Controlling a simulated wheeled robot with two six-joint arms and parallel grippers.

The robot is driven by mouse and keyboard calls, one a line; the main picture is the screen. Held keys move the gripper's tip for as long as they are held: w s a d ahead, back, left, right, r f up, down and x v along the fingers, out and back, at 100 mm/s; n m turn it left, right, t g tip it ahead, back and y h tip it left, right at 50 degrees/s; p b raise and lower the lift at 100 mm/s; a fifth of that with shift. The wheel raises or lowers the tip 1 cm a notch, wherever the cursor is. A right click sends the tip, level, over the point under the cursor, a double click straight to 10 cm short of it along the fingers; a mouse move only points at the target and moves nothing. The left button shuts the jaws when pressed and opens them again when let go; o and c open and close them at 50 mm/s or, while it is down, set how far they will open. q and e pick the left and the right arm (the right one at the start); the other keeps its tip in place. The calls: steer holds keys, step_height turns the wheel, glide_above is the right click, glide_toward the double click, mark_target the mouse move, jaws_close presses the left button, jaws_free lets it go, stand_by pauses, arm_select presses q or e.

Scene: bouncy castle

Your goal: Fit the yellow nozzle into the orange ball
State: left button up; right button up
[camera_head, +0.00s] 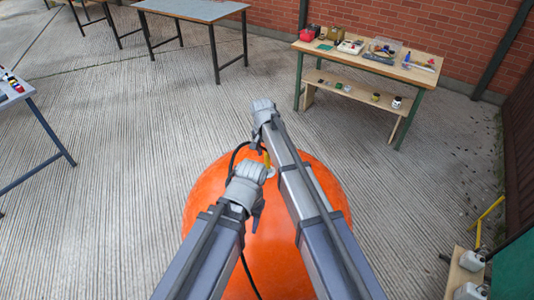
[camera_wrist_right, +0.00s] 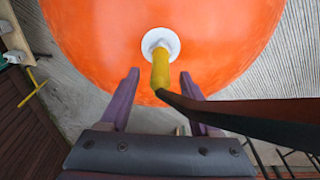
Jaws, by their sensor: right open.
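The large orange ball (camera_head: 320,190) sits on the ground, partly covered by my arms. It fills the top of the right wrist view (camera_wrist_right: 90,30), with a round white valve (camera_wrist_right: 149,39) on it. The yellow nozzle (camera_head: 267,158) points at the valve. In the right wrist view the nozzle (camera_wrist_right: 160,72) overlaps the valve's middle; I cannot tell how deep its tip sits. My right gripper (camera_wrist_right: 159,76) is open, its fingers apart on both sides of the nozzle. My left gripper (camera_head: 258,210) is over the ball near the valve; its jaws are not clear.
A dark hose (camera_wrist_right: 225,107) runs from the nozzle and loops past my left gripper. A wooden workbench (camera_head: 432,72) with tools stands at the back right, and grey tables (camera_head: 190,10) stand at the back and left. The ridged concrete floor between them is clear.

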step_height(320, 180, up, 8)
steer(key=s+p, duration=0.1)
steer(key=p, duration=0.6)
steer(key=shift+a+p, duration=0.3)
steer(key=shift+f, duration=0.15)
steer(key=s+d+n, duration=0.3)
steer(key=s+d, duration=0.6)
steer(key=s, duration=0.2)
steer(key=s+d+n, duration=0.3)
steer(key=s+d, duration=0.6)
steer(key=s, duration=0.3)
steer(key=s+a+f+n+g+b, duration=0.1)
steer(key=s+a, duration=0.1)
steer(key=a, duration=0.3)
steer(key=s+a+f+n+b, duration=0.2)
steer(key=s+a, duration=0.1)
steer(key=a, duration=0.3)
steer(key=shift+a+f+g, duration=0.2)
steer(key=shift+f+g, duration=0.1)
steer(key=shift+g, duration=0.1)
